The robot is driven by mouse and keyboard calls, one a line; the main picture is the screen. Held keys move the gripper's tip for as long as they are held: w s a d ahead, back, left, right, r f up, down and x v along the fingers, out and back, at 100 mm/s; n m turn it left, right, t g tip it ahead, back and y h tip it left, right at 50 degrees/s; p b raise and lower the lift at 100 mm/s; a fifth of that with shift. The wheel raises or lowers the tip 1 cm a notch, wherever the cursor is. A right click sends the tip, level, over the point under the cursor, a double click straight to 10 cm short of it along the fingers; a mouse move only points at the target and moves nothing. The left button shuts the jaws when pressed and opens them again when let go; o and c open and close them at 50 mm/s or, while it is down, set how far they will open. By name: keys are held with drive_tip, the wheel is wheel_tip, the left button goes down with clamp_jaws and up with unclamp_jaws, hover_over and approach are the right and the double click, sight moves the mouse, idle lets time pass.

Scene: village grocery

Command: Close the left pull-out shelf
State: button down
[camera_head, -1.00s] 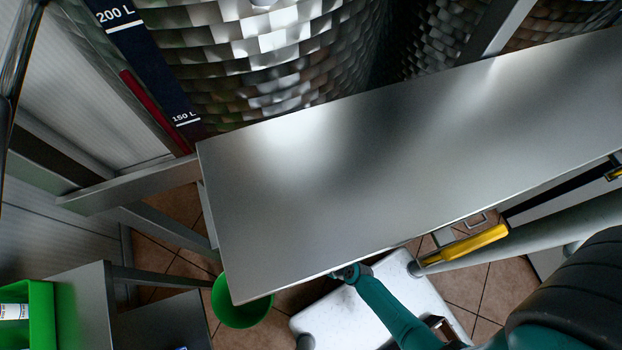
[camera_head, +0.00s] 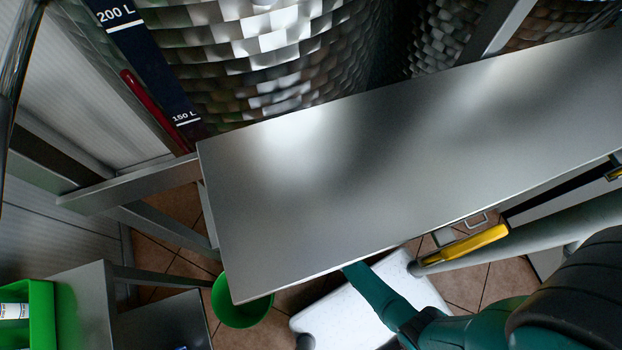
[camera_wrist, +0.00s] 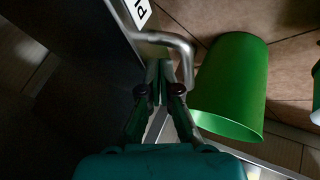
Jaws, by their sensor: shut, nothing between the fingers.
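In the wrist view a bent metal handle (camera_wrist: 168,38) sticks out from a dark panel (camera_wrist: 75,60) with a white label at its top edge. This looks like the front of the pull-out shelf, but I cannot tell how far out it stands. My gripper (camera_wrist: 160,70) is shut and empty, its fingertips close to the handle; I cannot tell whether they touch it. In the head view the long metal tabletop (camera_head: 400,150) hides my gripper and this handle. My arm passes under its front edge.
A green bin (camera_head: 240,302) stands on the tiled floor by the table's left corner; it also shows in the wrist view (camera_wrist: 235,80). A white surface (camera_head: 345,315) is below my arm. A second handle (camera_head: 478,219) and a yellow-handled tool (camera_head: 465,244) are to the right.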

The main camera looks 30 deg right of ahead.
drive_tip(key=shift+w+d, duration=0.25)
drive_tip(key=shift+w, duration=0.85)
drive_tip(key=shift+w+d, duration=0.2)
drive_tip(key=shift+w, duration=0.9)
drive_tip(key=shift+r, duration=0.1)
